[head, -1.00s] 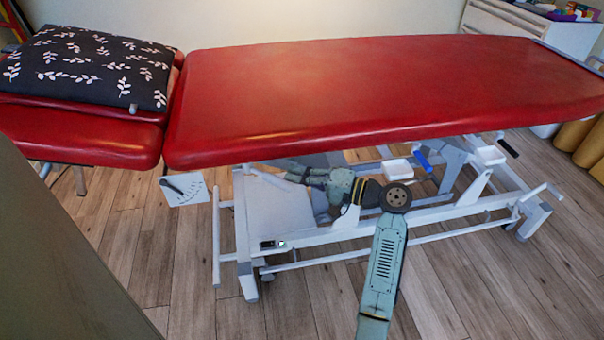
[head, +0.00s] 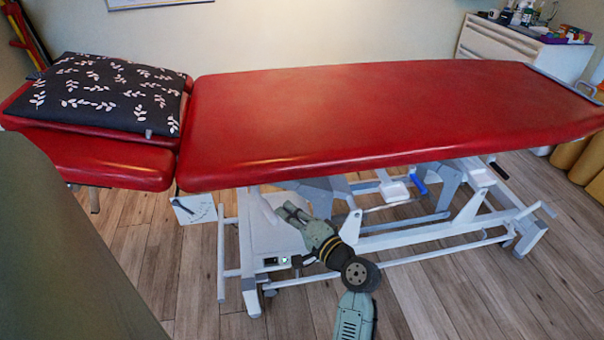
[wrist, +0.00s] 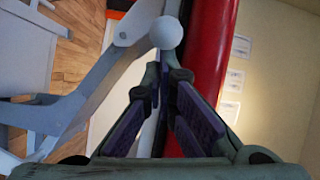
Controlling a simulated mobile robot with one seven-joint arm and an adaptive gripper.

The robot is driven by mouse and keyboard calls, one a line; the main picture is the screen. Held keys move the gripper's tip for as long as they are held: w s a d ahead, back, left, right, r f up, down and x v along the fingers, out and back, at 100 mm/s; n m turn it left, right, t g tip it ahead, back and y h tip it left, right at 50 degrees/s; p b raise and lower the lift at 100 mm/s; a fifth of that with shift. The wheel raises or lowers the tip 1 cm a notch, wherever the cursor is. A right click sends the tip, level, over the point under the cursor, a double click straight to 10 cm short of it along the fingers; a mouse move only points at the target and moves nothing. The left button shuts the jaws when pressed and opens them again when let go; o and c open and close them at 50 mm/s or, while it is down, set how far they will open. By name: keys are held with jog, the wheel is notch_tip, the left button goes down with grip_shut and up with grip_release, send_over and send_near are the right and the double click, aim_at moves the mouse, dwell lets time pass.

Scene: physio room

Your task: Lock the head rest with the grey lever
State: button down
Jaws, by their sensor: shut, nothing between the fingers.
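The grey lever (head: 182,205) is a small dark bar on a white plate (head: 200,211) with scale marks, under the joint between the head rest and the main bench. The head rest (head: 110,160) is a red pad at the left, partly under a pillow. My gripper (head: 283,208) is below the bench's near edge, right of the lever and apart from it. In the wrist view my gripper (wrist: 167,72) is shut and empty. A pale ball knob (wrist: 166,32) shows just beyond its tips; I cannot tell what it belongs to or whether they touch.
The red bench top (head: 380,115) overhangs my gripper. The white bench frame (head: 400,238) with bars stands below, with a green-lit box (head: 284,260). A dark patterned pillow (head: 105,95) lies on the head rest. Floor left of the frame is clear.

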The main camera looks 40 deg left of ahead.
aim_at(275, 224)
jog(key=shift+s+a+m+t+p, duration=0.15)
jog(key=shift+s+a+t+p, duration=0.05)
jog(key=shift+s, duration=0.8)
jog(key=shift+s+a+m+t+p, duration=0.15)
jog(key=shift+s+t, duration=0.05)
jog(key=shift+s, duration=0.75)
jog(key=shift+s+a+f, duration=0.1)
jog(key=shift+s, duration=0.1)
